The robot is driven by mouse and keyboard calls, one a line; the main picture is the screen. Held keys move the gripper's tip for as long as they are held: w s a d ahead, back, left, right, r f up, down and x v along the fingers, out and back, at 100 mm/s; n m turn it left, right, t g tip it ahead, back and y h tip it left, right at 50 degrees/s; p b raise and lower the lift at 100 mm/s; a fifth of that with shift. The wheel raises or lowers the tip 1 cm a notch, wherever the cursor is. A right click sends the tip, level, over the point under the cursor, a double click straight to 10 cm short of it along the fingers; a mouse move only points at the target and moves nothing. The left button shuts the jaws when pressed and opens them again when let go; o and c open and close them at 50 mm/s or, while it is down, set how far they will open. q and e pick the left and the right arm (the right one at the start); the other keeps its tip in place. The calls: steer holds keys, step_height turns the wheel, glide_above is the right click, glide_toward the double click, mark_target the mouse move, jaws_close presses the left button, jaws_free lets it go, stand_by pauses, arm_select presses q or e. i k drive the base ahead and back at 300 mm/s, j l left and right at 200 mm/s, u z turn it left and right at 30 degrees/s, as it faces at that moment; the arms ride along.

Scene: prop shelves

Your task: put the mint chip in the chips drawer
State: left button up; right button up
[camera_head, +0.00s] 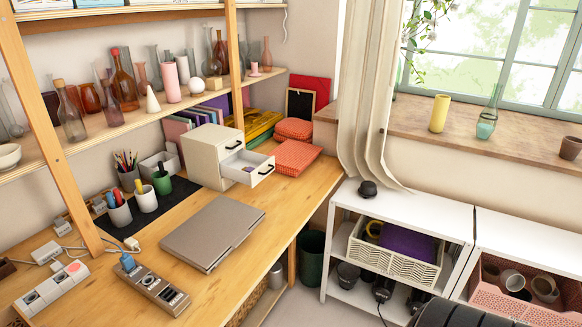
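A small cream drawer cabinet (205,150) stands on the wooden desk. Its upper drawer is closed, and a lower drawer (262,172) is pulled out, with a small purplish thing inside that is too small to identify. No label shows which is the chips drawer. I cannot make out a mint chip anywhere in this view. Neither of my grippers shows.
A closed grey laptop (213,233) lies in front of the cabinet. Pen cups (119,211) stand left on a dark mat. Power strips (157,291) lie at the desk's front left. Red patterned boxes (297,157) sit behind the drawer. The desk right of the laptop is clear.

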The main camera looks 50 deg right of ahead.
mark_target(253, 169)
steer(key=i+l+z, duration=0.1)
steer(key=l+z, duration=0.2)
steer(key=i+l+z, duration=0.3)
steer(key=l, duration=0.2)
steer(key=i+l+z, duration=0.1)
steer(key=l+z, duration=0.2)
steer(key=i+l+z, duration=0.25)
steer(key=k+l, duration=0.05)
steer(key=l, duration=0.05)
